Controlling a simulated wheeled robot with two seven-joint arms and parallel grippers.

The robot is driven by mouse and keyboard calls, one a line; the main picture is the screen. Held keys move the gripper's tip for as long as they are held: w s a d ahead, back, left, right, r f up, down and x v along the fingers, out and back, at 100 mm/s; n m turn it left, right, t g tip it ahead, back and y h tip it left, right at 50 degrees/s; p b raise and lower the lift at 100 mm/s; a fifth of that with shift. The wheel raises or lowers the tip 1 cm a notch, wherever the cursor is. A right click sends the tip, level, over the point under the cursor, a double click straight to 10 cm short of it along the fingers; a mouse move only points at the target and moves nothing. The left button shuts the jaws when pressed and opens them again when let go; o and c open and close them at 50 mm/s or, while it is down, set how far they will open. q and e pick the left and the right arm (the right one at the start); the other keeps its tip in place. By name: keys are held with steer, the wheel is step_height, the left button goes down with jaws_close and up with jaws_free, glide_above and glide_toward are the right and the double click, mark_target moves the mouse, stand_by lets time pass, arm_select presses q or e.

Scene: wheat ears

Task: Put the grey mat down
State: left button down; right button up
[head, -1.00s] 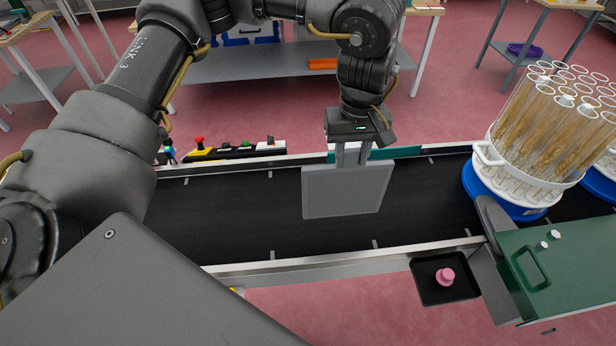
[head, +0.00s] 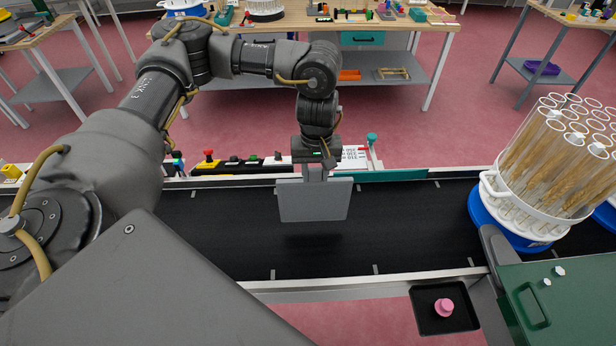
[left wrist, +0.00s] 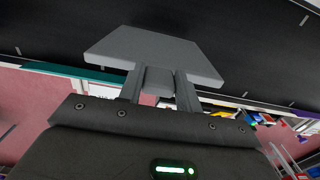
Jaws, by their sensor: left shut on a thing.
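The grey mat (head: 314,203) is a flat square plate, held upright above the black conveyor belt (head: 400,215), with a dark shadow on the belt below it. My left gripper (head: 315,176) is shut on the mat's upper edge and comes down from above. In the left wrist view the mat (left wrist: 155,50) sits between the fingertips of my left gripper (left wrist: 158,78), with the black belt beyond it. My right gripper is not in view.
A rack of clear tubes with wheat ears (head: 555,165) stands on a blue base (head: 510,225) at the belt's right. A green panel (head: 565,300) and a black tray with a pink knob (head: 444,307) are in front. The belt's middle is clear.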

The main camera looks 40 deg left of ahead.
mark_target(307, 185)
arm_select(q)
steer(key=shift+s+a+f, duration=0.2)
steer(key=shift+a+f, duration=0.25)
steer(key=shift+a, duration=0.05)
steer(key=shift+s+a, duration=0.2)
steer(key=shift+s, duration=0.1)
steer(key=shift+s+f, duration=0.1)
steer(key=shift+s, duration=0.05)
steer(key=shift+w+a+f, duration=0.2)
steer(key=shift+a+f, duration=0.05)
steer(key=shift+f, duration=0.15)
step_height(307, 185, down, 2)
steer(key=shift+f, duration=0.8)
steer(key=c, duration=1)
jaws_free()
steer(key=shift+r, duration=0.1)
steer(key=shift+o, duration=0.2)
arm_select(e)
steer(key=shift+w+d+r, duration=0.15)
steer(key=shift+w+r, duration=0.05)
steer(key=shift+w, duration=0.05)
